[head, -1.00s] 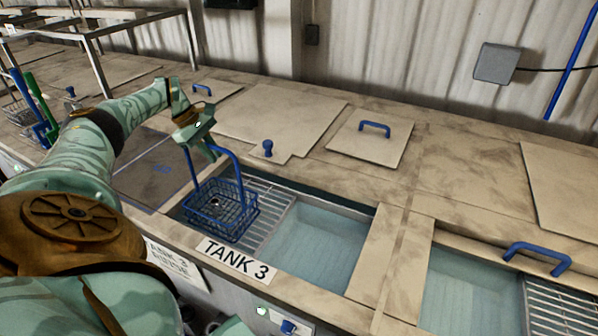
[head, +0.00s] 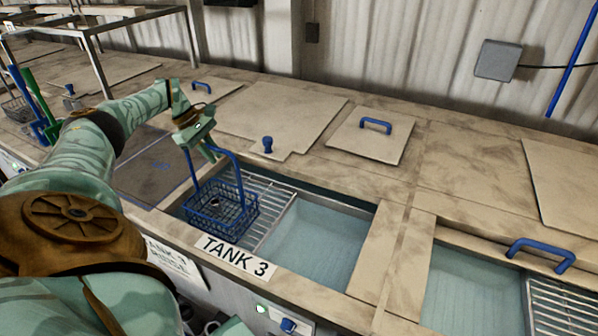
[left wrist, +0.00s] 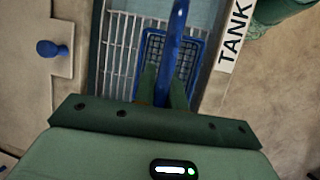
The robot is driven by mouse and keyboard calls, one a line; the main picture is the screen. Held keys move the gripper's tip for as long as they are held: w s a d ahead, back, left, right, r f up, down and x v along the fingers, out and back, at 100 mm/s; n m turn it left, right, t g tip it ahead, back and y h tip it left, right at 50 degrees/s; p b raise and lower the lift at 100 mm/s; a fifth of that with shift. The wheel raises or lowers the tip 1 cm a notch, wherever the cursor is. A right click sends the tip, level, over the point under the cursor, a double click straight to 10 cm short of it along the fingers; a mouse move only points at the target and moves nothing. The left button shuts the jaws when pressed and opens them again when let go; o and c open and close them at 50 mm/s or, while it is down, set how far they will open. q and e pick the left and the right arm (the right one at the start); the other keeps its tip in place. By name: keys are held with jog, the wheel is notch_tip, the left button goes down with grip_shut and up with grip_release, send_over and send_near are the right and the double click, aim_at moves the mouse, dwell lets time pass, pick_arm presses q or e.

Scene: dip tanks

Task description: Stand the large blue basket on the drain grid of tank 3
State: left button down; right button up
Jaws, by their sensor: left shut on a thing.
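The large blue basket (head: 222,208) is a wire basket with a tall arched handle. It is upright over the left part of tank 3, at the drain grid (head: 272,196). I cannot tell for certain whether its bottom touches the grid bars. My left gripper (head: 205,150) is shut on the top of the basket's handle. In the left wrist view the handle (left wrist: 178,40) runs up from between the fingers (left wrist: 163,85), with the basket (left wrist: 172,55) below over the grid (left wrist: 122,50). My right gripper is not in view.
The water of tank 3 (head: 315,240) lies right of the grid. A lid with a blue handle (head: 368,138) and a plate with a blue knob (head: 267,145) lie behind. Another tank (head: 465,290) is at the right. A sign reading TANK 3 (head: 236,255) is on the front rim.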

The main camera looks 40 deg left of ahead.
pick_arm(q)
jog(key=shift+f, duration=0.2)
jog(key=c, duration=1.4)
grip_release()
jog(key=shift+o, duration=0.2)
jog(key=p+v, duration=0.3)
jog(key=v, duration=1.3)
jog(key=shift+s+r, duration=0.15)
jog(key=shift+a, duration=0.1)
